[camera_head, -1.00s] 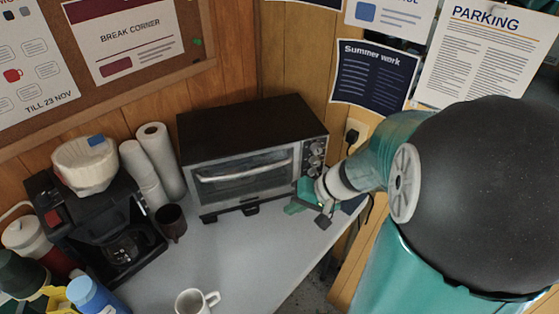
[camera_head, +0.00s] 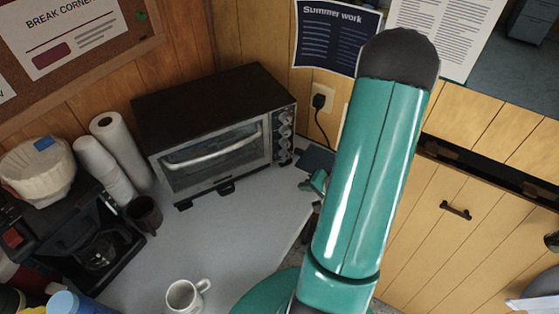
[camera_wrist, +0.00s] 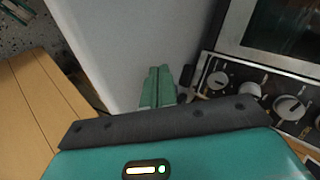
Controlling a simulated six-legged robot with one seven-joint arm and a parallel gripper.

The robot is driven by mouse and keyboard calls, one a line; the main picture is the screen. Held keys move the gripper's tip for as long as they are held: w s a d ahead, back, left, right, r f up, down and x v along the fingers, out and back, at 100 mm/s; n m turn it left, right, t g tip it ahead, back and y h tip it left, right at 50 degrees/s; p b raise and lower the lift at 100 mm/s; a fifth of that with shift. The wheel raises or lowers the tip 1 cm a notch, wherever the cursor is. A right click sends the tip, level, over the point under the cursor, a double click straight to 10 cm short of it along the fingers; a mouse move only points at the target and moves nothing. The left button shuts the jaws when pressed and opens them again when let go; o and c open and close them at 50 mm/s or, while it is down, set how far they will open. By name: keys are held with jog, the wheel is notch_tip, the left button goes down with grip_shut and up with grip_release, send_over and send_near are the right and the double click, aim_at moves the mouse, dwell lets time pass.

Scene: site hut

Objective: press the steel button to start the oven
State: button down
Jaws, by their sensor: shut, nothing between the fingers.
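The black and steel toaster oven (camera_head: 215,135) stands on the grey counter, its knob panel (camera_head: 284,135) at the right of its glass door. In the wrist view the panel (camera_wrist: 265,95) shows dials and a small pale round piece (camera_wrist: 250,90); I cannot tell for sure whether that piece is the steel button. My gripper (camera_wrist: 157,72) is shut and empty, its teal fingers together over the counter, apart from the panel and to its left. In the head view my gripper (camera_head: 317,182) shows only partly, right of the oven's front corner; my arm hides the rest.
A coffee maker (camera_head: 85,235), paper rolls (camera_head: 120,150), a dark cup (camera_head: 144,214) and a white mug (camera_head: 186,296) stand left of or before the oven. A plugged socket (camera_head: 321,98) is on the wall behind. The counter (camera_head: 235,230) before the oven is clear.

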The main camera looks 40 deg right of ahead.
jog(key=shift+s+r, duration=0.1)
jog(key=shift+s, duration=0.15)
jog(key=shift+w+d, duration=0.25)
jog(key=shift+w, duration=1.25)
jog(key=shift+w+d, duration=0.25)
jog(key=shift+w, duration=1.2)
jog(key=shift+w+d, duration=0.25)
jog(key=shift+w, duration=1.25)
jog(key=shift+w, duration=0.4)
jog(key=shift+w+d, duration=0.15)
jog(key=shift+w, duration=0.25)
jog(key=shift+s, duration=0.8)
jog(key=shift+s+a, duration=0.1)
jog(key=shift+a, duration=0.1)
jog(key=shift+s+a, duration=0.2)
jog(key=shift+s, duration=1)
jog(key=shift+s+a, duration=0.2)
jog(key=shift+s, duration=0.95)
